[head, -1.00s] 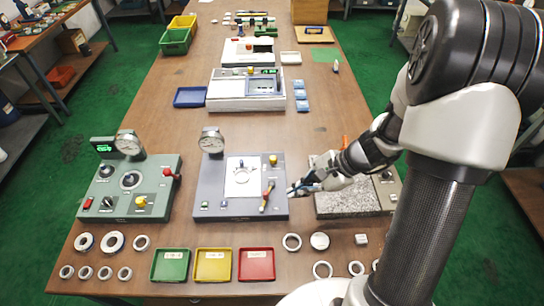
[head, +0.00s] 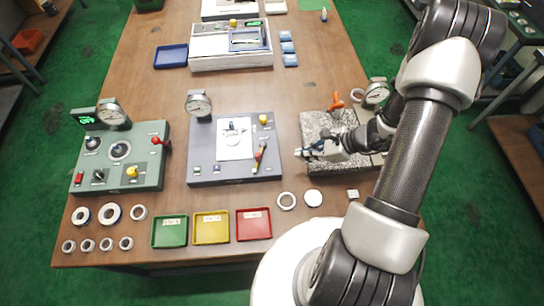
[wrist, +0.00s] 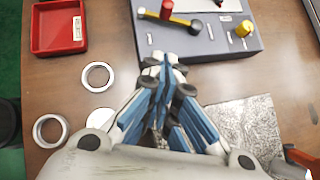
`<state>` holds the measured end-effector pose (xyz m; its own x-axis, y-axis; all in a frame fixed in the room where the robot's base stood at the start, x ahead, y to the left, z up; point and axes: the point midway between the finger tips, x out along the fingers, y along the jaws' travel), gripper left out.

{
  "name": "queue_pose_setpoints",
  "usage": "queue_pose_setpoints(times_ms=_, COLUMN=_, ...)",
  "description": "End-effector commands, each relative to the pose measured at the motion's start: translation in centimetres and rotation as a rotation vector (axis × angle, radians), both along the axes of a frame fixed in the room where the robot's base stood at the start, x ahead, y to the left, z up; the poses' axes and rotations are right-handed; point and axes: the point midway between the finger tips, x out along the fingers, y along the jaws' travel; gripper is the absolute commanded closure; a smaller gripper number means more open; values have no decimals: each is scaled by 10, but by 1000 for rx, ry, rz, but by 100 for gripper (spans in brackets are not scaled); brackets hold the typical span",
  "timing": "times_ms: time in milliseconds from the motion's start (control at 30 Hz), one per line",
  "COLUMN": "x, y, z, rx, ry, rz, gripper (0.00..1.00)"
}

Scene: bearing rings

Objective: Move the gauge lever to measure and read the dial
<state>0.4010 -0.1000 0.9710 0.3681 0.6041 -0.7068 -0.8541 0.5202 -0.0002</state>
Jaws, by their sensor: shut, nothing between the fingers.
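The grey gauge station (head: 210,172) stands mid-table with a white plate (head: 234,146) on top. Its round dial (head: 199,104) stands at the back left corner; the reading is too small to make out. My gripper (head: 303,153) is shut and empty, to the right of the station and apart from the lever. In the wrist view its closed fingertips (wrist: 168,64) are just outside the station's edge.
A green station (head: 122,158) stands left. A speckled stone plate (head: 318,125) lies under and beside my gripper, with an orange-handled tool (head: 336,101) behind it. Green (head: 170,232), yellow (head: 211,228) and red (head: 253,224) trays and several rings line the front edge.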

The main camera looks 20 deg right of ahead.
Motion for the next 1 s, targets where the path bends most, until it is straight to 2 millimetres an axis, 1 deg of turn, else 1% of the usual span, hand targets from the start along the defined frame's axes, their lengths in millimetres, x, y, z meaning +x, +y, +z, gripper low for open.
queue_pose_setpoints(times_ms=167, x=7, y=15, z=-17, rx=2, ry=2, rz=4, gripper=100)
queue_pose_setpoints(times_ms=400, x=26, y=46, z=-55, rx=1, ry=2, rz=6, gripper=100)
queue_pose_setpoints(times_ms=533, x=35, y=62, z=-73, rx=1, ry=3, rz=6, gripper=100)
queue_pose_setpoints(times_ms=633, x=45, y=76, z=-70, rx=-1, ry=-1, rz=7, gripper=100)
queue_pose_setpoints(times_ms=767, x=52, y=88, z=-69, rx=-1, ry=0, rz=5, gripper=100)
queue_pose_setpoints(times_ms=1000, x=57, y=94, z=-69, rx=0, ry=-1, rz=2, gripper=100)
